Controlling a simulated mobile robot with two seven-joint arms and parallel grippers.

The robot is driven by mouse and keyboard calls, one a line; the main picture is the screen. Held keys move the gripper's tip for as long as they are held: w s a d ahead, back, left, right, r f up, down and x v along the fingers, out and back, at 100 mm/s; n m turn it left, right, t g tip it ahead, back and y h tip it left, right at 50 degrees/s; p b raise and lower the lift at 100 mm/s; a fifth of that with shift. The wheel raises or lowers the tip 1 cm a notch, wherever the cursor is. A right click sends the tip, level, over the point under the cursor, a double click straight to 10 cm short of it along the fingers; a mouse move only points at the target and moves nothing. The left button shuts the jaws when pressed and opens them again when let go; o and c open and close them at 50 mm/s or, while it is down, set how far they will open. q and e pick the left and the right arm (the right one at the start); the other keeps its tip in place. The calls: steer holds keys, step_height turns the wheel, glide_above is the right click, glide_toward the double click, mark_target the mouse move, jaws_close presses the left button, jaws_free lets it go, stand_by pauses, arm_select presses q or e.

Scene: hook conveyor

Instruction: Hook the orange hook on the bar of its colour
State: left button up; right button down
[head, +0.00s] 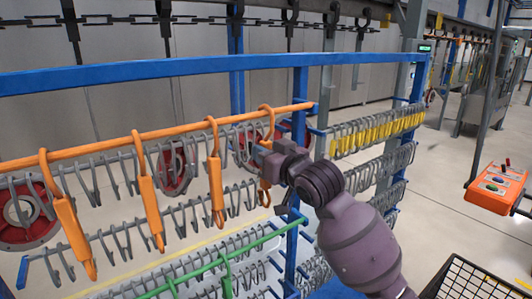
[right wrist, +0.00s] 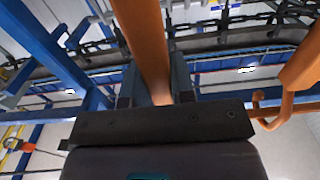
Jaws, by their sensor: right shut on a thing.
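An orange bar (head: 180,130) runs across the rack below the blue top beam. Several orange hooks hang from it, such as one at the left (head: 70,220), one in the middle (head: 147,200) and one further right (head: 215,180). My right gripper (head: 264,160) is shut on the rightmost orange hook (head: 267,112), whose shaft shows between the fingers in the right wrist view (right wrist: 145,40). Its curved top appears over the bar near the bar's right end; I cannot tell whether it rests on it. The gripper covers part of its shaft. My left gripper is not in view.
A green bar (head: 205,262) runs lower on the rack. Rows of grey hooks and a yellow row (head: 375,130) hang nearby. A blue post (head: 299,90) stands just right of the held hook. An orange control box (head: 497,187) is at the right.

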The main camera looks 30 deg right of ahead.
steer(key=c, duration=0.9)
jaws_free()
steer(key=s, duration=0.3)
steer(key=s+d+b, duration=0.1)
steer(key=s, duration=0.6)
steer(key=shift+s+d, duration=0.25)
steer(key=shift+s, duration=0.15)
